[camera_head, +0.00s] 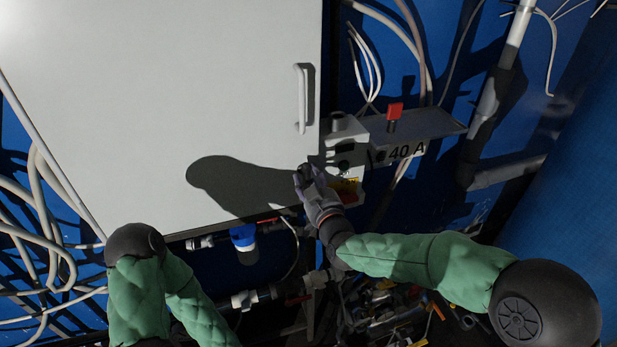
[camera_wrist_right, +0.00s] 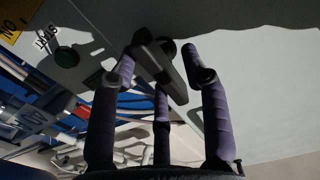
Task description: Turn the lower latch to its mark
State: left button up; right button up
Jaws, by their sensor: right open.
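The lower latch, a dark knob with a bar, shows in the right wrist view (camera_wrist_right: 167,68). It sits on the pale cabinet door (camera_head: 150,100) near the door's lower right corner. My right gripper (camera_head: 309,175) is open at that corner, with its purple-grey fingers around the latch. The wrist view shows the fingers spread on both sides of the bar; whether they touch it I cannot tell. In the head view the hand mostly hides the latch, and I cannot make out its mark. My left gripper is out of view.
A white upright handle (camera_head: 301,98) is higher on the door. A grey box (camera_head: 346,140) and a shelf marked "40 A" (camera_head: 420,132) with a red switch (camera_head: 395,111) stand right of the door. Pipes and a blue-capped fitting (camera_head: 243,237) lie below.

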jog(key=shift+w+a, duration=0.15)
jog(key=shift+w, duration=0.3)
grip_shut()
